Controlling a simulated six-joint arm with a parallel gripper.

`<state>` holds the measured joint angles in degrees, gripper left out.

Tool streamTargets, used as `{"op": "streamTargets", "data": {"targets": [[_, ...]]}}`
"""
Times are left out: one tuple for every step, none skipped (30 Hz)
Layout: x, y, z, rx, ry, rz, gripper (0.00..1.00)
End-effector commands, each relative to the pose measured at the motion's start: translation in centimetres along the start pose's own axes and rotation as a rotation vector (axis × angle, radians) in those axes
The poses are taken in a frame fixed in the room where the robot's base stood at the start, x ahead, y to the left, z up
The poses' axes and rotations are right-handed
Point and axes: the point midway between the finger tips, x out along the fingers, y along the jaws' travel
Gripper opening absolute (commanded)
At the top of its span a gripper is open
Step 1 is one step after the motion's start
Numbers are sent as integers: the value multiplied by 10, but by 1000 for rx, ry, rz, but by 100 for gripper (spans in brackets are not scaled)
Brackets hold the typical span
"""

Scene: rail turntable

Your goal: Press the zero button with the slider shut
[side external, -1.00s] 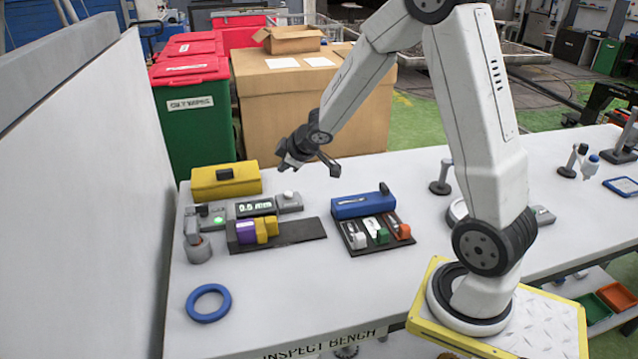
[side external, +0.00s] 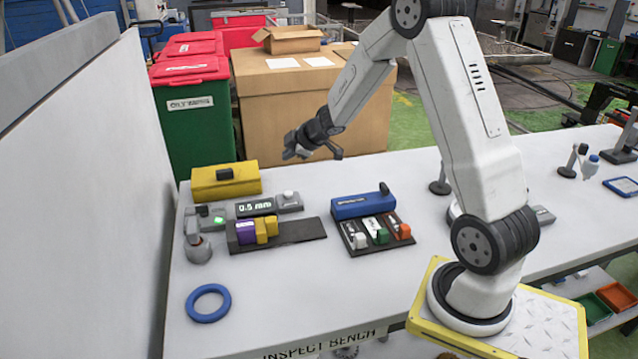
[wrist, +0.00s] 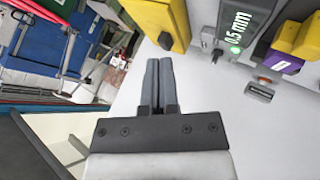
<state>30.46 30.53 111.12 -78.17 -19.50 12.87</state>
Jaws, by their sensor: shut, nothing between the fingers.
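A grey gauge with a display reading 0.5 mm (side external: 256,207) lies on the bench at the left. It also shows in the wrist view (wrist: 237,25). A lit green spot (side external: 218,219) is at its left end, and a pale round knob (side external: 289,196) is at its right end. I cannot tell which is the zero button, nor make out how the slider stands. My gripper (side external: 287,153) is in the air above and beyond the gauge, touching nothing. In the wrist view its two fingers (wrist: 158,62) are together and empty.
A yellow case (side external: 226,186) is behind the gauge. A dark tray (side external: 300,232) with purple and yellow blocks lies in front. A blue case (side external: 362,206) and a tray of small parts are to the right. A blue ring (side external: 208,303) lies on clear bench at the front.

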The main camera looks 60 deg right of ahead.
Motion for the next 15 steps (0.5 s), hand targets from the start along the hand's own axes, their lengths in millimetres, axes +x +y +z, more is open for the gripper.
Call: {"op": "streamTargets", "data": {"targets": [[0,0,0,0,0,0,0],[0,0,0,0,0,0,0],[0,-1,0,0,0,0,0],[1,-1,0,-1,0,0,0],[1,-1,1,-1,0,-1,0],[2,-2,1,-1,0,-1,0],[3,-2,2,0,0,-1,0],[4,-3,2,1,0,-1,0],[5,-4,3,0,0,-1,0],[6,-5,4,0,0,-1,0],[7,-6,5,1,0,-1,0],[9,-7,6,1,0,-2,0],[11,-8,8,2,0,-2,0],[12,-10,9,2,0,-2,0],[14,-11,10,2,-1,-2,0]]}}
